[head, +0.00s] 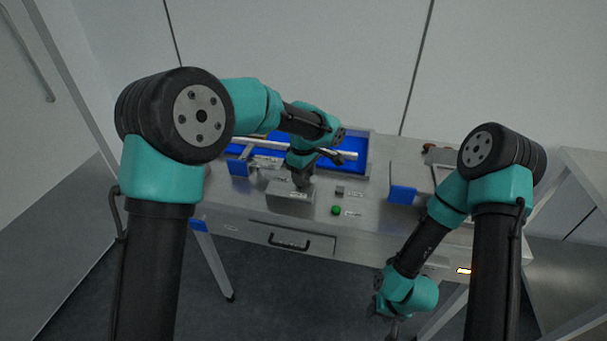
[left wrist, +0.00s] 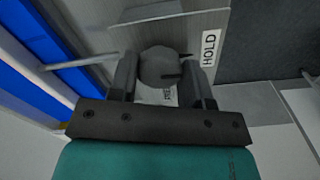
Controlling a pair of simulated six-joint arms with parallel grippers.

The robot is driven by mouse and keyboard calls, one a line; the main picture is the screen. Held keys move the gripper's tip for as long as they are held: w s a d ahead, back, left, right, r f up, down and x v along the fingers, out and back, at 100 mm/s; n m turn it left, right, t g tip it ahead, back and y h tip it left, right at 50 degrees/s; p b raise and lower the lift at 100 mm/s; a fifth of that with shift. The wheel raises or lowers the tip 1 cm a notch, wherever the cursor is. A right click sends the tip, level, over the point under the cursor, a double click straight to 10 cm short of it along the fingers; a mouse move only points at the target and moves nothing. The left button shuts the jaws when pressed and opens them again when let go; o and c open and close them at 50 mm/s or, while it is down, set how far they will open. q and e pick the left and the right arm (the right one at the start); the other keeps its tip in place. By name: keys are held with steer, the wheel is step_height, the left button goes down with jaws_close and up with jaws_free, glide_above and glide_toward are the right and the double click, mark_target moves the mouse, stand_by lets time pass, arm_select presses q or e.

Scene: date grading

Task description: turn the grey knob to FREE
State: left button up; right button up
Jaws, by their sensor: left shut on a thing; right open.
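The round grey knob (left wrist: 157,68) shows in the left wrist view between the two fingers of my left gripper (left wrist: 162,78), which is shut on it. A dark pointer mark on the knob points to the right of that picture. A white HOLD label (left wrist: 209,49) lies right of the knob; a second label (left wrist: 169,94) below the knob is mostly hidden and I cannot read it in full. In the head view my left gripper (head: 301,181) is over a grey box (head: 290,197) and hides the knob. My right gripper (head: 393,328) is open and low at the bottom edge, away from the box.
A blue tray (head: 361,149) with a pale rail lies behind my left gripper. A green button (head: 336,210) is right of the box. A drawer handle (head: 288,243) is on the bench front. A blue block (head: 402,195) stands further right.

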arm_select(q)
steer(key=shift+c, duration=1.1)
steer(key=shift+m, duration=0.4)
steer(key=m, duration=0.7)
steer(key=shift+a+m, duration=0.1)
steer(key=shift+m, duration=0.3)
steer(key=m, duration=0.4)
steer(key=shift+m, duration=0.3)
steer(key=m, duration=0.4)
steer(key=shift+m, duration=0.3)
steer(key=o, duration=0.9)
